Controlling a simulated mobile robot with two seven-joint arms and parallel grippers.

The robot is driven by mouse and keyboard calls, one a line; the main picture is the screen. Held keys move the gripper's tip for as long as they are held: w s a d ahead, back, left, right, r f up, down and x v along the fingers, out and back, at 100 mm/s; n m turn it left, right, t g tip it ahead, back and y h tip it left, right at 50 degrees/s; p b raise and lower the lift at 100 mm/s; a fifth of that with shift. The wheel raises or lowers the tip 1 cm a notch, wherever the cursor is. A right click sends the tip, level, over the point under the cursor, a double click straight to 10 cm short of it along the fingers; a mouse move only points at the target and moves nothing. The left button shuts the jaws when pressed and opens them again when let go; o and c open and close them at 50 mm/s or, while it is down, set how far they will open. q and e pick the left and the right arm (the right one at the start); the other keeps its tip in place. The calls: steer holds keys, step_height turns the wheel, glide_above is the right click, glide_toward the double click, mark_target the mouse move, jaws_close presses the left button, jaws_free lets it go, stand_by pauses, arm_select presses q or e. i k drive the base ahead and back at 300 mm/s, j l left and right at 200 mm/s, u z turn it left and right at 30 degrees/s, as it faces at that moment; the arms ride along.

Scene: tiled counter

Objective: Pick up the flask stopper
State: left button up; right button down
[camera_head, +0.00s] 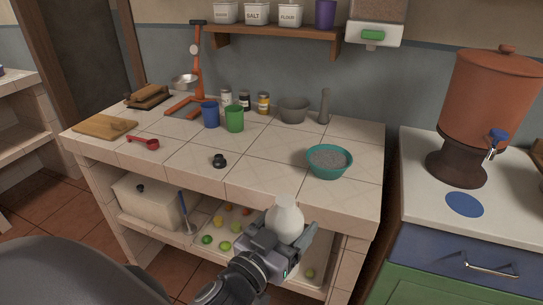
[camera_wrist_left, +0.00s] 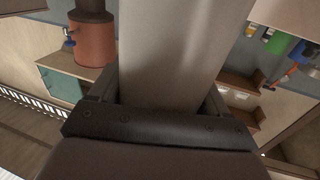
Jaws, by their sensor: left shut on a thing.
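A small black round piece (camera_head: 219,160), which looks like the flask stopper, lies on the tiled counter (camera_head: 262,178) near its front edge. My left gripper (camera_head: 283,236) is in front of the counter, to the right of the stopper and lower in the picture, apart from it. It is shut on a pale white flask (camera_head: 286,221), whose narrow neck points up. In the left wrist view the pale flask (camera_wrist_left: 178,60) fills the space between the fingers. The stopper is not visible there. My right gripper is not in view.
A teal bowl of grey grains (camera_head: 329,162) stands right of the stopper. Blue and green cups (camera_head: 234,119) stand behind it, and a red scoop (camera_head: 144,143) lies to its left. The counter around the stopper is clear. A lower shelf holds a white box (camera_head: 150,203).

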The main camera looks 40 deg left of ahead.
mark_target(219, 163)
steer(key=j+z, duration=0.15)
steer(key=j, duration=0.3)
steer(key=k+j+z, duration=0.1)
steer(key=j, duration=0.4)
steer(key=k+j+z, duration=0.15)
steer(key=j, duration=0.3)
steer(key=k+j+z, duration=0.1)
steer(key=j, duration=0.35)
steer(key=k+j+z, duration=0.15)
steer(key=j, duration=0.3)
